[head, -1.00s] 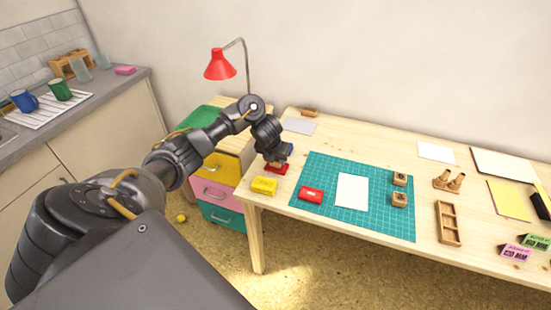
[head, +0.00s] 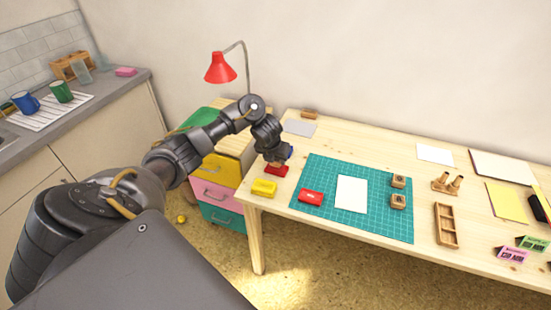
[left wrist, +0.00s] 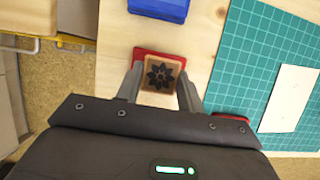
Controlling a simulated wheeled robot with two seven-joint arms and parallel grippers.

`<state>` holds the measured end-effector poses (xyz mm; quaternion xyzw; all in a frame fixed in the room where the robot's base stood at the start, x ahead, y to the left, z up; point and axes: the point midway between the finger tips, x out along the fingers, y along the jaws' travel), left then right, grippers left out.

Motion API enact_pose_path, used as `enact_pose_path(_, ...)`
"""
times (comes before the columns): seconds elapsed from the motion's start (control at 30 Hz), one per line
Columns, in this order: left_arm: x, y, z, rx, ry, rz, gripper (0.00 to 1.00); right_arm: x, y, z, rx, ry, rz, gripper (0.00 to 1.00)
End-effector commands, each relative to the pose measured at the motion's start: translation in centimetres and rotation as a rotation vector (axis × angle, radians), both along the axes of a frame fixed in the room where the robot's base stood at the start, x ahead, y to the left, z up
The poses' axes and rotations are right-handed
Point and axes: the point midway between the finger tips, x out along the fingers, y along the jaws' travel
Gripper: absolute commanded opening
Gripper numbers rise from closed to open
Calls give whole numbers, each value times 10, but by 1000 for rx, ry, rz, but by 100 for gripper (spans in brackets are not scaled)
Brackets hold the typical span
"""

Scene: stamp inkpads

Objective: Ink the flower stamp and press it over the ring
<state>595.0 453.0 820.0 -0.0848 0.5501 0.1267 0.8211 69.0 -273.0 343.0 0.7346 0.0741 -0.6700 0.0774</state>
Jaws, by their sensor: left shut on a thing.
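My left gripper (head: 279,160) is shut on the flower stamp (left wrist: 161,74), a small wooden block with a dark flower on its top. The red inkpad (left wrist: 152,55) lies directly under the stamp; it also shows in the head view (head: 277,170). I cannot tell whether the stamp touches the pad. A white paper (head: 351,191) lies on the green cutting mat (head: 330,168); it also shows in the left wrist view (left wrist: 289,98). I cannot make out a ring on it. My right gripper is not in view.
A blue inkpad (left wrist: 160,8) lies just beyond the red one. A yellow pad (head: 264,187) is near the table's front left edge. A red case (head: 311,197) and two wooden stamps (head: 399,181) sit on the mat. A red lamp (head: 220,65) stands behind.

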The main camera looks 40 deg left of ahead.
Motion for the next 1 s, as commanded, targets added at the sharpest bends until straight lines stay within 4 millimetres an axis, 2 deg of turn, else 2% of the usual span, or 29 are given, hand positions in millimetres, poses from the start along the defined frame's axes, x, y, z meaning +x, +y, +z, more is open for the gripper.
enact_pose_path(0.6, 0, 0, 53, 1, -2, -1, 21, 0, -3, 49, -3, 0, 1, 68)
enact_pose_path(1.0, 0, 0, 53, 0, -1, 0, 21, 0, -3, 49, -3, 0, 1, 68)
